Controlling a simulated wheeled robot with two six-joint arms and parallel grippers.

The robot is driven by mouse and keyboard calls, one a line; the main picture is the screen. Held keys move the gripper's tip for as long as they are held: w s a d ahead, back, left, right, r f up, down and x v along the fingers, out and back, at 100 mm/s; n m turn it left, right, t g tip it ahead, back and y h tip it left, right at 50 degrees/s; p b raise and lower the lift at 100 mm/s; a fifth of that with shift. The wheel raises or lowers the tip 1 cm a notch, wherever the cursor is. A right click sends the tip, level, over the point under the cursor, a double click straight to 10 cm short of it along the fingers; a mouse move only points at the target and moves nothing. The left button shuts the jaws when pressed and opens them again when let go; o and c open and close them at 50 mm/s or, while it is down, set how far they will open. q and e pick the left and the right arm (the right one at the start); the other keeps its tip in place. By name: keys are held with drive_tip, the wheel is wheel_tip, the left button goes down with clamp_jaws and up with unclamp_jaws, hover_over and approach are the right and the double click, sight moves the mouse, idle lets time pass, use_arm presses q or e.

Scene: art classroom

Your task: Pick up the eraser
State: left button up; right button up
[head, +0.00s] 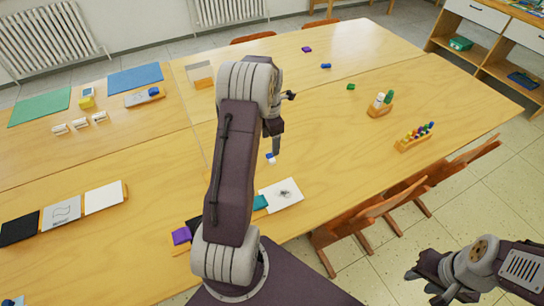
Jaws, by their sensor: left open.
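A small blue and white block that looks like the eraser (271,159) lies on the wooden table, near the middle. My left gripper (279,146) is open, with a fingertip right by the block in the picture. I cannot tell whether it touches the block, and nothing shows held. My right gripper (426,287) is at the bottom right, off the table and far from the block. Its fingers are dark and partly hidden, so their opening is unclear.
A drawing on white paper (284,194) lies just in front of the block. A rack of colored pegs (414,137) and a wooden holder with bottles (380,108) stand to the right. Wooden chairs (366,220) line the right edge. The tabletop right of the block is clear.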

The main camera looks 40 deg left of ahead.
sight(271, 157)
use_arm(q)
wheel_tip(271, 157, down, 8)
drive_tip(key=shift+w+a+f+b, duration=0.1)
drive_tip(key=shift+w+f+b, duration=0.05)
drive_tip(key=shift+f+b, duration=0.15)
drive_tip(key=shift+r, duration=0.1)
drive_tip(key=c, duration=1.4)
